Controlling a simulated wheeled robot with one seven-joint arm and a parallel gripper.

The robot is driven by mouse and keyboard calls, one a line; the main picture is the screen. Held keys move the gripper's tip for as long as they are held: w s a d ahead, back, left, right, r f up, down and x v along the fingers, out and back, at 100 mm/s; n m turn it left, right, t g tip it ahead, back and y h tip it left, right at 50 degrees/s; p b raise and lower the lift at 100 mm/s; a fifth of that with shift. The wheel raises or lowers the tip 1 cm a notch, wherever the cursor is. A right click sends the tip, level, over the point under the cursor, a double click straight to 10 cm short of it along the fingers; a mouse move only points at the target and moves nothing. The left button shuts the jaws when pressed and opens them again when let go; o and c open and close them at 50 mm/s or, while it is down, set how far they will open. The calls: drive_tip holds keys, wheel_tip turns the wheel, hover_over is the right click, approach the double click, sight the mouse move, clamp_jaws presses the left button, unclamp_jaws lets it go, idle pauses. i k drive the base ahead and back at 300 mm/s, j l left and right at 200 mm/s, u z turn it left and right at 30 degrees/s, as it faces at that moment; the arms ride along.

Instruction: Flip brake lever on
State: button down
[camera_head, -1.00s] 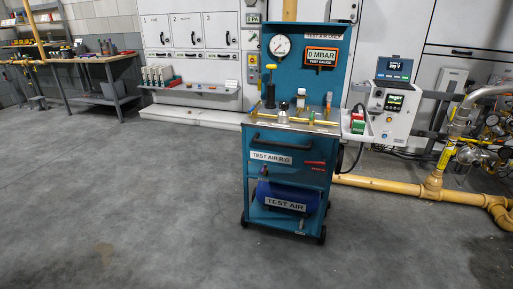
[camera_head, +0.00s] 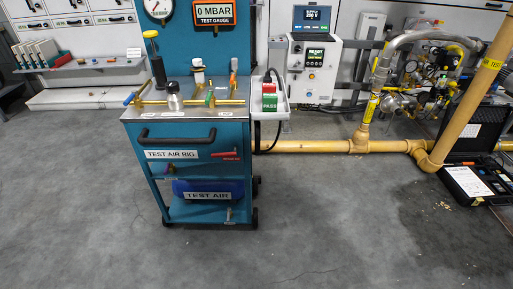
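The blue-green test air rig cart (camera_head: 192,134) stands on wheels at centre left. A red lever (camera_head: 226,154) lies roughly level on the right of its front, beside the "TEST AIR RIG" label. It may be the brake lever; its small lettering is too small to read surely. A black handle bar (camera_head: 178,137) runs across the front above the label. My gripper is not in view, and nothing touches the lever.
The cart's top carries a yellow-handled pump (camera_head: 154,54), valves and brass piping. A side tray (camera_head: 281,111) juts out to its right. Yellow gas piping (camera_head: 315,147) and an open black case (camera_head: 478,184) are farther right. The floor before the cart is clear.

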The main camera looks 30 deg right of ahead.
sight(233, 153)
drive_tip(key=i+l+z, duration=0.1)
drive_tip(key=i+l, duration=0.15)
drive_tip(key=i, duration=0.3)
drive_tip(key=i+l+z, duration=0.15)
drive_tip(key=i, duration=0.35)
